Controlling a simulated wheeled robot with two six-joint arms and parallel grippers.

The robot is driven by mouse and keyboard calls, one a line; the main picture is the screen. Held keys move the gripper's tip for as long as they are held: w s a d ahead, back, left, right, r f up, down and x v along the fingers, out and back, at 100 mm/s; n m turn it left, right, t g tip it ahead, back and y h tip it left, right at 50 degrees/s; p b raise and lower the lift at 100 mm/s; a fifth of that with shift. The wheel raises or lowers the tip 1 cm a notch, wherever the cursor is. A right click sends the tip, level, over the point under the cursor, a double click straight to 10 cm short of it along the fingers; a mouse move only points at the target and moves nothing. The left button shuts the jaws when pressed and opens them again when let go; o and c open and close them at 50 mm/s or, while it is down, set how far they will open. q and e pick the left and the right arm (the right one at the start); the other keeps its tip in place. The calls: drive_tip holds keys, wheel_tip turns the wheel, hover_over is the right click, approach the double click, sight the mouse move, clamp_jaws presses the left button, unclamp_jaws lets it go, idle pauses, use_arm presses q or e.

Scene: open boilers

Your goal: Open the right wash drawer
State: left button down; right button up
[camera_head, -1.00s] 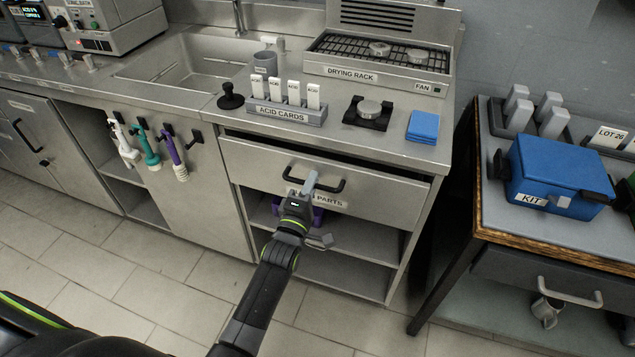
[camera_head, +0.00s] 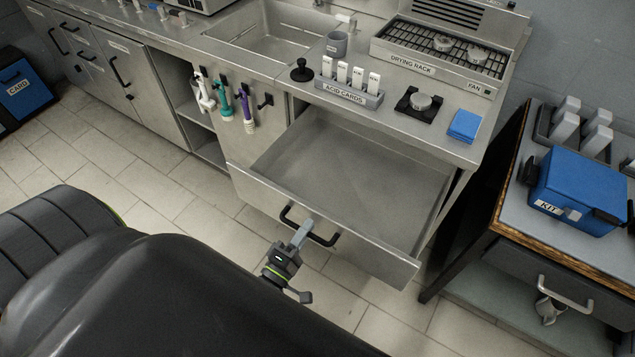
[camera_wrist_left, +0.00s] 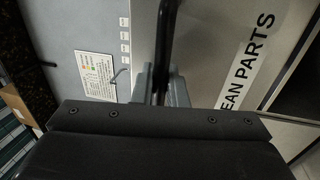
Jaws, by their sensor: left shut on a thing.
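The right wash drawer (camera_head: 372,262) is pulled well out from under the counter. Its grey inside shows in the head view, and I see nothing in it. Its black bar handle (camera_head: 325,241) is on the front face. My left gripper (camera_head: 303,230) is shut on this handle. In the left wrist view, the fingers (camera_wrist_left: 160,84) close around the dark handle bar (camera_wrist_left: 165,45), beside a label ending in "EAN PARTS" (camera_wrist_left: 246,62). My right gripper is in neither view.
A side table with a blue kit box (camera_head: 580,190) stands at the right. Tiled floor is open to the left.

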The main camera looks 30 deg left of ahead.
use_arm(q)
drive_tip(key=shift+s, duration=0.75)
drive_tip(key=c, duration=1.8)
unclamp_jaws()
drive_tip(key=s+f+b, duration=0.1)
drive_tip(key=s, duration=0.4)
drive_tip(key=s+f+b, duration=0.1)
drive_tip(key=s, duration=0.5)
drive_tip(key=s+f+b, duration=0.1)
drive_tip(key=s, duration=0.5)
drive_tip(key=shift+a+f+b, duration=0.15)
drive_tip(key=shift+a+b, duration=0.15)
